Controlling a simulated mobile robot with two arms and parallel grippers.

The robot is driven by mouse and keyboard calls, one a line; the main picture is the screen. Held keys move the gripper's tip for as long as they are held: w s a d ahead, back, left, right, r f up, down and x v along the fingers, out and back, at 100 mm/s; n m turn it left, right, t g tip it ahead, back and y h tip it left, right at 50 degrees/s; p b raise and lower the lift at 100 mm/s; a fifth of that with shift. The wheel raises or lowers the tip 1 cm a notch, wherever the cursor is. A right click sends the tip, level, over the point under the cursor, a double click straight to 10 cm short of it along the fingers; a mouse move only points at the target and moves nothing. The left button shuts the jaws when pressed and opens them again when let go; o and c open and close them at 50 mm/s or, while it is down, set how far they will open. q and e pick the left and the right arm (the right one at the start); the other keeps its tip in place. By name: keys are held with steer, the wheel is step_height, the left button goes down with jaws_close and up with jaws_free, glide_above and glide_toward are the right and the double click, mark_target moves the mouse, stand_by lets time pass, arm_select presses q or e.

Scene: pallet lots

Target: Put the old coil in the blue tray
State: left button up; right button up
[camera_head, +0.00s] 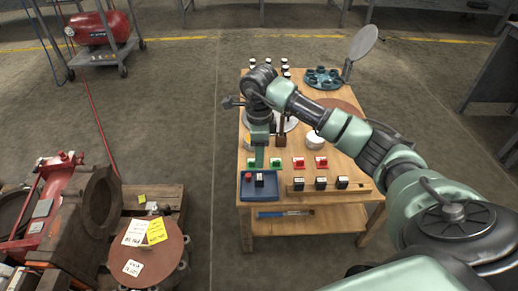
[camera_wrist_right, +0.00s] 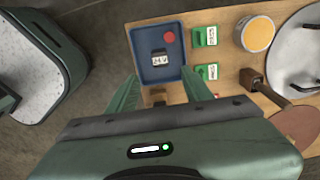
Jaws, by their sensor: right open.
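The blue tray (camera_head: 257,199) sits at the near left corner of the wooden table and also shows in the right wrist view (camera_wrist_right: 147,38). In it lies a black block (camera_head: 259,181) with a pale top, alike to the coils on the wooden rail; its label reads 24 V in the right wrist view (camera_wrist_right: 160,59). A red round piece (camera_wrist_right: 169,38) lies beside it, apart. My right gripper (camera_head: 259,160) is open and empty above the tray, its fingers either side of the block in the right wrist view (camera_wrist_right: 160,76). My left gripper is not in view.
A wooden rail (camera_head: 302,189) holds several similar black blocks right of the tray. Green (camera_head: 276,162) and red (camera_head: 298,162) labelled pieces stand behind. A round can (camera_head: 314,141) and a teal round holder (camera_head: 323,78) stand farther back. A pallet with machine parts is at left.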

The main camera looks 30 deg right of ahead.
steer(key=s+a+r+t+y, duration=0.1)
steer(key=a+y, duration=0.4)
steer(key=a, duration=0.8)
steer(key=s+a+r+t+y, duration=0.15)
steer(key=a+y, duration=0.45)
steer(key=a, duration=0.6)
steer(key=a+r+m+t+y, duration=0.3)
steer(key=r+m+t+y, duration=0.1)
steer(key=r+m, duration=0.25)
steer(key=a+r+m+t+y, duration=0.25)
steer(key=r+m+t, duration=0.2)
steer(key=r, duration=0.35)
steer(key=w+d+f+m+t+h, duration=0.2)
steer(key=d+m+t+h, duration=0.9)
steer(key=m, duration=1)
steer(key=s+d+f+m+g+h, duration=0.2)
steer(key=d+f+m+g+h, duration=0.2)
steer(key=d+f+m+h, duration=0.15)
steer(key=s+f+m+g, duration=0.8)
steer(key=s+f+g, duration=0.2)
steer(key=s+f, duration=0.5)
steer(key=shift+s+f, duration=0.25)
steer(key=shift+s, duration=0.45)
